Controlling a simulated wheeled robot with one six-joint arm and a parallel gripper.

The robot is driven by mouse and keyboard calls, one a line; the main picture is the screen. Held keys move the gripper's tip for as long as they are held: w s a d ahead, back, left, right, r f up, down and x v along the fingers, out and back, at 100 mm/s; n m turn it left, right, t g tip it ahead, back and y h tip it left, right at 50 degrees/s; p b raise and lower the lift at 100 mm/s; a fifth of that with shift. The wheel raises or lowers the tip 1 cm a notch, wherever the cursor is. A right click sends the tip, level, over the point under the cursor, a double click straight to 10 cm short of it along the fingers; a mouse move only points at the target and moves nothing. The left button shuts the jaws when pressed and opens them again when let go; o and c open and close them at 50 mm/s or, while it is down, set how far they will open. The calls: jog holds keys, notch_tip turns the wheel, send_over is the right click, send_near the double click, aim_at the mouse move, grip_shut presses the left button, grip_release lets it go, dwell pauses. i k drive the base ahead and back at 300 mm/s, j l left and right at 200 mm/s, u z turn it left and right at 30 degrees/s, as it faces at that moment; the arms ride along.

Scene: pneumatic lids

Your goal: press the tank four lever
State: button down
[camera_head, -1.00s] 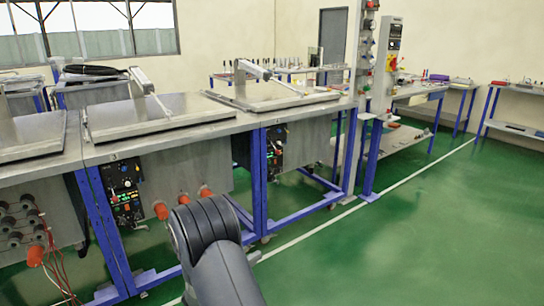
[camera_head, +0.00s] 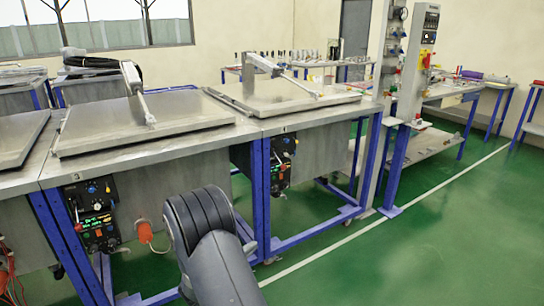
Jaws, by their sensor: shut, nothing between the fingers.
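Tank four (camera_head: 318,160) is the farther steel tank on the right of the row, with a small "4" on the bench edge above its control panel. Its flat lid (camera_head: 300,97) looks closed, with a bent metal arm on top. Its dark control panel (camera_head: 282,162) hangs below the bench beside a blue leg and carries small coloured knobs. The lever is too small to pick out. My gripper is not in view; only a dark grey link of my arm shows at the bottom centre, apart from the tanks.
Tank three's lid (camera_head: 140,122) and control panel (camera_head: 92,212) stand nearer on the left, with an orange plug (camera_head: 145,232) beside the panel. Blue bench legs (camera_head: 261,200) reach the floor. The green floor (camera_head: 430,240) at the right is clear.

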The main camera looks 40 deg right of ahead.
aim_at(283, 167)
jog(key=i+l, duration=0.15)
jog(key=l, duration=0.15)
jog(key=i+l+u, duration=0.1)
jog(key=l, duration=0.25)
jog(key=i+l, duration=0.25)
jog(key=i+l+u, duration=0.1)
jog(key=l, duration=0.3)
jog(key=i+l, duration=0.15)
jog(key=l, duration=0.2)
jog(key=i+l+u, duration=0.1)
jog(key=l, duration=0.25)
jog(key=i, duration=0.05)
